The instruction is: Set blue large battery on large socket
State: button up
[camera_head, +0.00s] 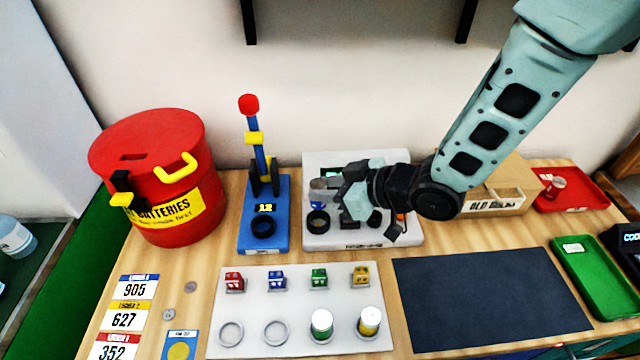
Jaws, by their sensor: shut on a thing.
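My gripper (340,194) is shut over the white station (404,165) at the back middle, pointing left. A short cylinder with a grey top and a little blue below, apparently the blue large battery (322,186), shows at its fingertips, mostly hidden. A round black socket (318,221) on the white station lies just below and in front of the fingertips. I cannot tell whether the battery touches the station. Another dark round socket on the station is partly hidden behind my gripper. A blue stand with a "12" display has a black ring socket (263,228).
A white tray (252,305) in front holds several small coloured blocks, two empty rings, a green battery (322,325) and a yellow battery (369,321). A red battery bin (150,170) stands left. A dark mat (490,298) is clear. A box and red and green trays are right.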

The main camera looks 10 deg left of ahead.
aim_at(328, 223)
jog(key=shift+f+b, duration=1.95)
jog(key=shift+f, duration=0.9)
jog(key=shift+f+b, duration=0.6)
jog(key=shift+b, duration=0.2)
jog(key=o, duration=0.8)
jog(key=shift+d, duration=0.1)
jog(key=shift+p+v, duration=1.7)
jog(key=shift+v, duration=3.75)
